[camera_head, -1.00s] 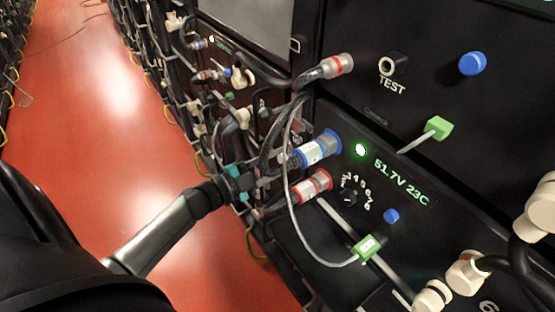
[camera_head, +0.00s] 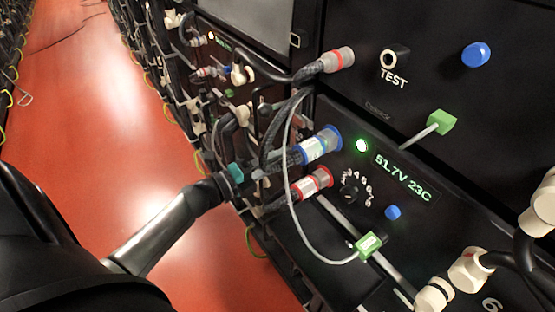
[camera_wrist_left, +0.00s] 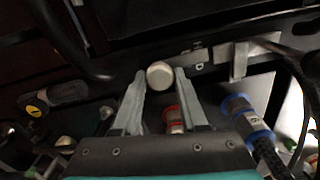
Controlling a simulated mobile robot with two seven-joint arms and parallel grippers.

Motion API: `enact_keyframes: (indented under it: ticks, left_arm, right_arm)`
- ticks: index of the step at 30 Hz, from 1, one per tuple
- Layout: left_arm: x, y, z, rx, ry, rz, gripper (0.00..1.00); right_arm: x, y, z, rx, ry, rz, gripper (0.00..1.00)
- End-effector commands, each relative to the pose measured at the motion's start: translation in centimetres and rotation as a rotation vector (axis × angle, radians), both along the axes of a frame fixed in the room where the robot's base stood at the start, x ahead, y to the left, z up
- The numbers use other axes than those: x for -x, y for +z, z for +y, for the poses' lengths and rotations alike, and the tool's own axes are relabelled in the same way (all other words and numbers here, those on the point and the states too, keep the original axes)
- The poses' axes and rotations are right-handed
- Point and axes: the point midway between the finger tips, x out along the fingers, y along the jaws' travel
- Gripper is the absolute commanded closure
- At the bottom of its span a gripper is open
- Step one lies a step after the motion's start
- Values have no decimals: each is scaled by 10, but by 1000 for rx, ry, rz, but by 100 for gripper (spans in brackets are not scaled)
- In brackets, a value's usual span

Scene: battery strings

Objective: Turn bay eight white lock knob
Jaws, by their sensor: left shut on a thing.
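My left gripper (camera_head: 262,174) reaches in from the left toward the front of the battery racks. In the left wrist view its two grey fingers (camera_wrist_left: 160,80) stand on either side of a round white knob (camera_wrist_left: 159,74), shut on it at the fingertips. In the head view this knob is hidden behind the gripper and cables. I cannot read a bay number beside it. My right gripper is not in view.
A blue-ringed connector (camera_head: 318,146) and a red-ringed connector (camera_head: 312,183) sit just right of the gripper, with a thin grey cable (camera_head: 292,205) hanging past them. A lit panel display (camera_head: 402,177) is farther right. Red floor (camera_head: 110,130) is clear at left.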

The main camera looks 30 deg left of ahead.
Motion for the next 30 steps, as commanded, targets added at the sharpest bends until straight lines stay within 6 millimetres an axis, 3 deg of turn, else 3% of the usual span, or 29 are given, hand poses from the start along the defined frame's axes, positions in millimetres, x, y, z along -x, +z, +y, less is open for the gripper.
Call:
enact_keyframes:
  ticks: [20,21,28,30]
  left_arm:
    - [0,0,0,-56,1,-22,100]
    - [0,0,0,-56,1,-22,54]
    - [0,0,0,-54,0,-21,29]
    - [0,0,0,-54,0,-21,28]
  right_arm:
    - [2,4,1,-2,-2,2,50]
    - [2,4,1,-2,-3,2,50]
    - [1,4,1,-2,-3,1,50]
    - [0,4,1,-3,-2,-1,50]
